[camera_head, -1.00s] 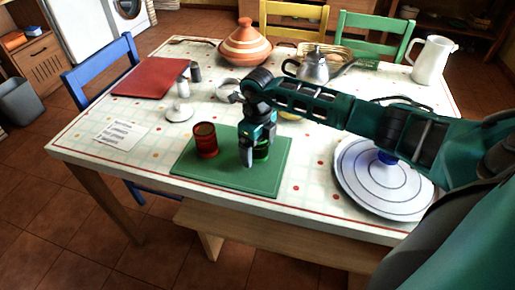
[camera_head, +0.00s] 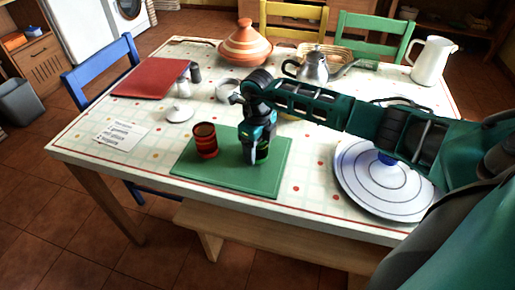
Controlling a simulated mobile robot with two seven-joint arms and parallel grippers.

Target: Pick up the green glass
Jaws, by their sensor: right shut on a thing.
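The green glass (camera_head: 262,152) stands on a green mat (camera_head: 236,176) on the table, mostly hidden behind my right gripper. My right gripper (camera_head: 255,157) points down and is shut on the green glass, with the glass at mat level or very close to it. A red glass (camera_head: 205,140) stands upright on the mat to the left of the gripper, apart from it. My left gripper is not in view.
A teapot (camera_head: 314,66), an orange tagine (camera_head: 245,44) and a white pitcher (camera_head: 432,60) stand behind. A white lid (camera_head: 180,114) and paper (camera_head: 122,135) lie left. The mat's front is clear.

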